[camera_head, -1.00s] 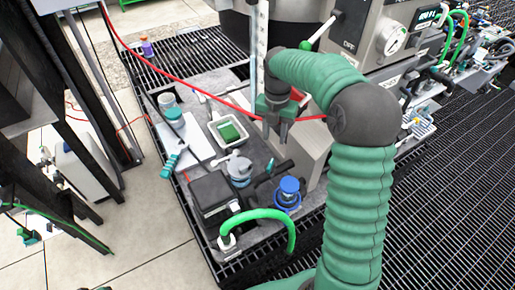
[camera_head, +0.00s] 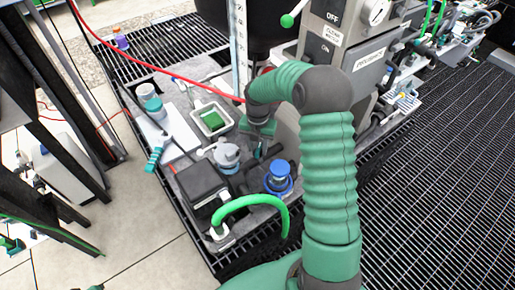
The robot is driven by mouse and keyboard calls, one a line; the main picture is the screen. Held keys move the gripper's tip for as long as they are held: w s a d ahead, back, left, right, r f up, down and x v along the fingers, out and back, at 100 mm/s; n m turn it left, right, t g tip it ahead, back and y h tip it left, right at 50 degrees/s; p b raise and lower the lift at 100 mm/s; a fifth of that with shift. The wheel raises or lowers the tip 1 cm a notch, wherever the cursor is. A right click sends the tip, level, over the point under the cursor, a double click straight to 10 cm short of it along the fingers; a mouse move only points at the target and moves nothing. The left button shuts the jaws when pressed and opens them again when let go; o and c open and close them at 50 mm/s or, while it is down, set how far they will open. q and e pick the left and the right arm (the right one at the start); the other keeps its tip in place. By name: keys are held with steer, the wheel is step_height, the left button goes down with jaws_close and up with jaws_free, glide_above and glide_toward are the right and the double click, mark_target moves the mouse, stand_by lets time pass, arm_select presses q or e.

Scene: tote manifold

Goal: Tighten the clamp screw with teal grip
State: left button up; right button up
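A teal grip (camera_head: 153,160) shows at the left edge of the bench, at the end of a dark and white part by a white board; I cannot tell whether it is the clamp screw. My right gripper (camera_head: 260,150) points down over the middle of the bench, just right of a grey-white round fitting (camera_head: 227,156) and behind a blue-capped part (camera_head: 279,177). Its fingertips are small and dark against dark parts, so their opening and any contact are unclear. My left gripper is out of view.
A red cable (camera_head: 150,65) crosses behind. A grey control panel (camera_head: 345,45) stands at the back right.

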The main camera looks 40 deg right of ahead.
steer(key=shift+d+f, duration=0.35)
steer(key=shift+d, duration=0.05)
steer(key=shift+a+r, duration=0.1)
steer(key=shift+a, duration=0.15)
steer(key=c, duration=0.6)
jaws_close()
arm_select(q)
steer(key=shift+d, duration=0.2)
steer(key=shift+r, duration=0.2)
